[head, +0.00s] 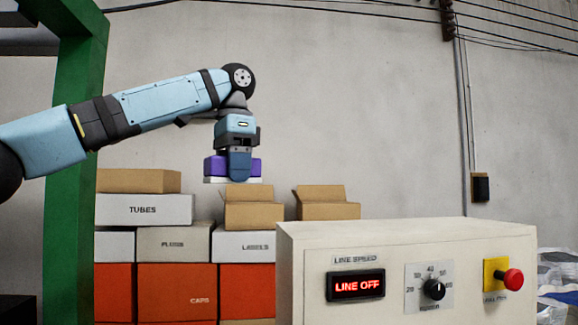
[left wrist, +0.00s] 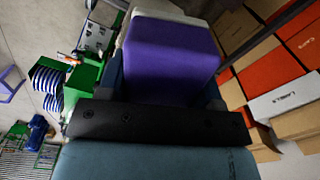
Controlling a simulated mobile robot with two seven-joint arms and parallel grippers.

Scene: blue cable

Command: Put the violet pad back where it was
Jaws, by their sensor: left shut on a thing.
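The violet pad (head: 214,166) is in my left gripper (head: 240,167), held up in the air in the middle of the head view. A thin white layer (head: 222,180) shows along the pad's underside. The pad looks level, and one finger covers its middle. In the left wrist view the violet pad (left wrist: 172,52) fills the space between the fingers, with a pale edge beyond it. The place it came from cannot be made out. My right gripper is not in view.
A cream control cabinet (head: 400,238) stands at front right with a "LINE OFF" display (head: 357,286), a dial (head: 434,289) and a red button (head: 513,279). Stacked cartons (head: 145,210) stand behind and below the gripper. A green post (head: 75,150) rises at left.

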